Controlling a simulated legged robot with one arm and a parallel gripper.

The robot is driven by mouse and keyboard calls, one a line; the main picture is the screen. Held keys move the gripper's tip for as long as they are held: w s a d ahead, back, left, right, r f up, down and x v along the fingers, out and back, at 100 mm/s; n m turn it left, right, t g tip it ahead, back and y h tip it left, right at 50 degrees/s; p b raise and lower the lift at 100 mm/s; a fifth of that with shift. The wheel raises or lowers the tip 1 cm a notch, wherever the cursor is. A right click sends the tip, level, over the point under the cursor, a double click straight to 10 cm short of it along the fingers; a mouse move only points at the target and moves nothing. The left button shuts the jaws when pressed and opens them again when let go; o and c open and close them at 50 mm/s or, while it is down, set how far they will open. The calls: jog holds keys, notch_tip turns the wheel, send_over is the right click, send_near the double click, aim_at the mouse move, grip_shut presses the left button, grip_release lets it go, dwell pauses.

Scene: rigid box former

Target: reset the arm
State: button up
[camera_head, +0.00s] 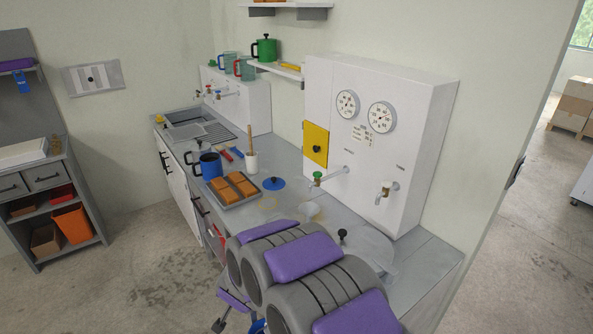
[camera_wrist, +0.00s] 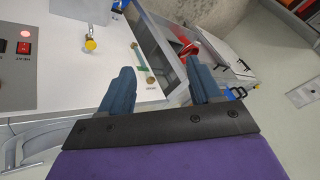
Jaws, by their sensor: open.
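My gripper (camera_wrist: 162,86) shows in the wrist view with its two blue-grey fingers spread wide apart. Nothing is between the fingers. An open grey compartment with a red thing (camera_wrist: 184,45) inside lies beyond the gap. In the head view my purple and grey arm fills the bottom middle, in front of the counter (camera_head: 415,262). The gripper's fingers are not clear in that view.
A tray (camera_head: 240,200) with orange blocks, a blue pot (camera_head: 211,166) and a blue lid (camera_head: 274,183) stand on the counter. A white gauge box (camera_head: 365,150) with taps stands behind. Shelves with an orange bin (camera_head: 73,223) stand at left. The floor (camera_head: 145,255) between is clear.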

jog(key=s+d+r+n+g+y, duration=0.2)
jog(key=s+d+r+n+g, duration=0.1)
jog(key=s+d+r, duration=0.9)
jog(key=s+d+r+g+h, duration=0.2)
jog(key=s+d+r, duration=0.1)
jog(key=s+d, duration=0.6)
jog(key=s+d+r+g+h, duration=0.2)
jog(key=s+d, duration=0.8)
jog(key=s, duration=0.5)
jog(key=shift+r+m+g+h, duration=0.3)
jog(key=shift+r+g+h, duration=0.15)
jog(key=shift+r, duration=0.25)
jog(key=shift+a, duration=0.1)
